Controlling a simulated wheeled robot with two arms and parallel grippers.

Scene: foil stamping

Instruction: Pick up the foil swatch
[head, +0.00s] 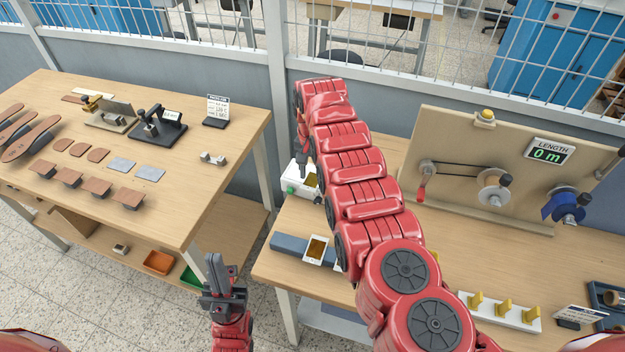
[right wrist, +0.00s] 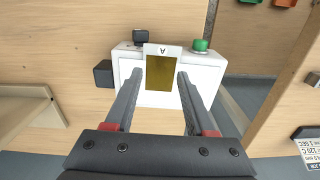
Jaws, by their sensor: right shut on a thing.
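The foil swatch (right wrist: 159,72) is a gold rectangle with a white header marked "A". In the right wrist view it sits between the fingertips of my right gripper (right wrist: 159,75), which is shut on it. Behind it is a white device (right wrist: 208,72) with a green button and a black knob; I cannot tell whether the swatch touches it. In the head view my right arm hides much of this spot, and the device (head: 297,188) shows beside the arm. My left gripper (head: 223,275) hangs empty between the two tables; its finger gap is unclear.
Another gold swatch (head: 316,249) stands by a grey-blue bar on the right table. A winding board (head: 455,165) with a length display stands at the back. The left table (head: 215,120) holds leather pieces, grey plates and small presses. A yellow-pegged rack (head: 503,309) is at front right.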

